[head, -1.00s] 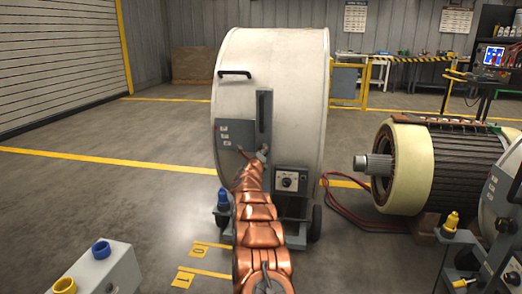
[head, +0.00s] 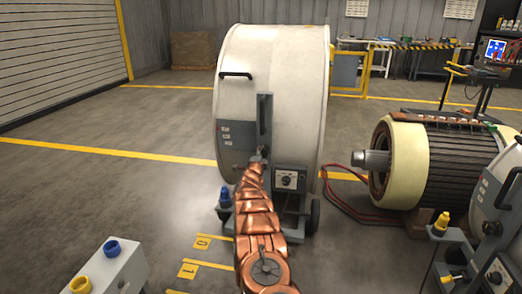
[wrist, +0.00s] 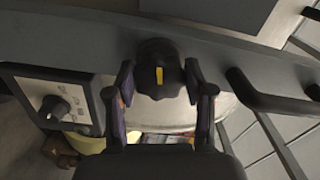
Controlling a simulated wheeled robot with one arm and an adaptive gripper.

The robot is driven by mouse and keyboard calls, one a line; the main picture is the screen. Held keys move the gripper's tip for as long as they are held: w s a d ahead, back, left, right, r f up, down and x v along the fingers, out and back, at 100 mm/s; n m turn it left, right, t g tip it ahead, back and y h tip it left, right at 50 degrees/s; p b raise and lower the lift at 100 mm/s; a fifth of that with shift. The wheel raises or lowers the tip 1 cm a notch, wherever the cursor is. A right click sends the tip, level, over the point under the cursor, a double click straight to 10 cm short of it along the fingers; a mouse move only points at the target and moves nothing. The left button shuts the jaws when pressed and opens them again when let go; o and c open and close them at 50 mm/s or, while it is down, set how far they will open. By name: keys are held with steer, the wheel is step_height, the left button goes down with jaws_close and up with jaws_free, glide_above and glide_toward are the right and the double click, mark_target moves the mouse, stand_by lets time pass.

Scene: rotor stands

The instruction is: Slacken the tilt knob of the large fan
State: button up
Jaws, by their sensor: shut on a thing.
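The large fan (head: 265,85) is a tall off-white drum on a grey wheeled stand in the middle of the head view. Its tilt knob (wrist: 158,80) is dark with a yellow mark and sits on the grey upright bar in the wrist view. My gripper (wrist: 160,88) has one finger on each side of the knob and is shut on it. In the head view my gripper (head: 258,158) is small at the bar's lower end, and the knob cannot be made out there.
A control box with a dial (head: 289,180) is right of my arm, close to the gripper. A blue knob (head: 225,197) is low on the stand's left. A motor-like rotor (head: 430,160) stands right, with red cables on the floor. A grey box with blue and yellow caps (head: 110,270) is front left.

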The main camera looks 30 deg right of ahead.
steer(key=shift+n+p, duration=0.65)
steer(key=shift+n, duration=0.15)
steer(key=shift+f, duration=0.1)
steer(key=o, duration=1.2)
steer(key=shift+c, duration=0.2)
steer(key=shift+s, duration=0.1)
